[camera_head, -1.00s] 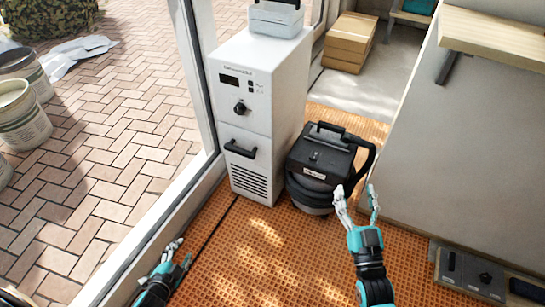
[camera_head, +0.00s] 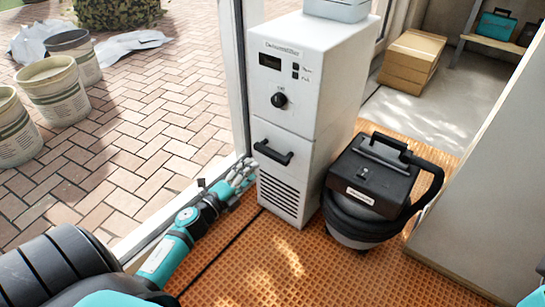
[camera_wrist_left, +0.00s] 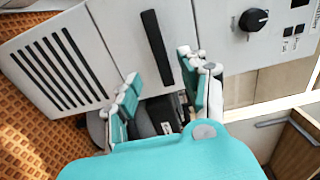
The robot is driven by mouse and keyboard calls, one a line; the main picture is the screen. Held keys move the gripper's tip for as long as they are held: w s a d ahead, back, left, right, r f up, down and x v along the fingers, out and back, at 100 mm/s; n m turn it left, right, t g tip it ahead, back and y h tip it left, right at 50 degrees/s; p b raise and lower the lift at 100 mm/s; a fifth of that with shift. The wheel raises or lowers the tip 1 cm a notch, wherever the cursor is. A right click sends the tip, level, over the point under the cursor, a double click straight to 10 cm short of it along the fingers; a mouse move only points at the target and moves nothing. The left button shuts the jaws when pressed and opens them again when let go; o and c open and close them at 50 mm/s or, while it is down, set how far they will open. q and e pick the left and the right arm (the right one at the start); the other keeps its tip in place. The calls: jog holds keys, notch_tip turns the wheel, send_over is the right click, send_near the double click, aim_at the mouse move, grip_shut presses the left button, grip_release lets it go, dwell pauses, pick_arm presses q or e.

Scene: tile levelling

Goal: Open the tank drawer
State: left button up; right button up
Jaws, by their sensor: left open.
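A white dehumidifier cabinet (camera_head: 310,65) stands against the window frame. Its lower front panel, the tank drawer (camera_head: 292,178), sits flush with the body and has a black bar handle (camera_head: 273,152). My left gripper (camera_head: 240,176) is open and empty, just left of and slightly below the handle, not around it. In the left wrist view the handle (camera_wrist_left: 157,46) lies ahead of and between the open fingers (camera_wrist_left: 163,90), apart from them. The vent slots (camera_wrist_left: 55,68) lie to its left. My right gripper is out of view.
A black vacuum cleaner (camera_head: 370,185) stands close to the cabinet's right side. A window frame post (camera_head: 237,75) rises at its left. Cardboard boxes (camera_head: 412,58) are behind. The orange grid floor (camera_head: 280,265) in front is clear.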

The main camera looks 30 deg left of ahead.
aim_at(269, 156)
pick_arm(q)
jog(key=w, duration=0.3)
jog(key=w+b, duration=0.1)
jog(key=w, duration=0.3)
jog(key=w+b, duration=0.1)
jog(key=w, duration=0.2)
jog(key=shift+w+d, duration=0.3)
jog(key=shift+d, duration=0.1)
grip_shut()
